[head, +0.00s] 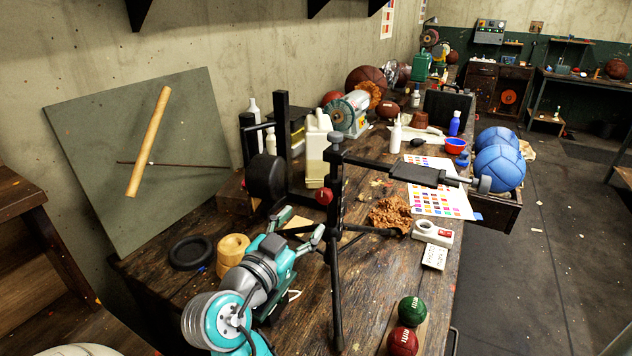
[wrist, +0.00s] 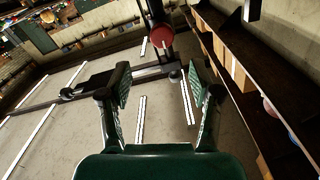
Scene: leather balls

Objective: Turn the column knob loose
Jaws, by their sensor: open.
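The red column knob (head: 324,197) sits on the side of a black upright column (head: 336,255) on a tripod stand. In the wrist view the red knob (wrist: 160,38) shows round and face-on, above and beyond my fingertips, with the dark column behind it. My gripper (head: 301,226) is open and empty in the head view, just left of and below the knob. In the wrist view its two padded fingers (wrist: 160,82) stand wide apart with nothing between them. I see no contact between fingers and knob.
A horizontal arm (head: 415,174) extends right from the column toward blue balls (head: 499,168). A black press-like stand (head: 268,175) and white jug (head: 318,150) stand behind my gripper.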

